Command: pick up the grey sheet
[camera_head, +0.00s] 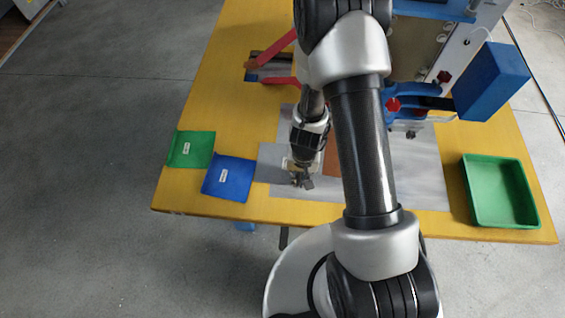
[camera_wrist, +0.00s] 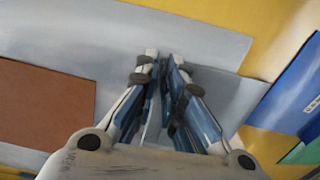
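The grey sheet (camera_head: 270,165) lies flat, as far as I can tell, at the left side of a larger grey mat (camera_head: 425,170) and sticks out past its edge. In the wrist view the grey sheet (camera_wrist: 236,98) shows to the right of my fingers and partly under them. My gripper (camera_head: 302,181) points down over the sheet near its front edge. In the wrist view my gripper's fingertips (camera_wrist: 164,60) are very close together. I cannot tell whether the sheet is pinched between them. My arm hides part of the mat.
A brown sheet (camera_wrist: 45,107) lies left of my fingers. A blue square (camera_head: 228,178) and a green square (camera_head: 191,149) lie left on the yellow table (camera_head: 225,75). An empty green tray (camera_head: 500,190) sits at the right.

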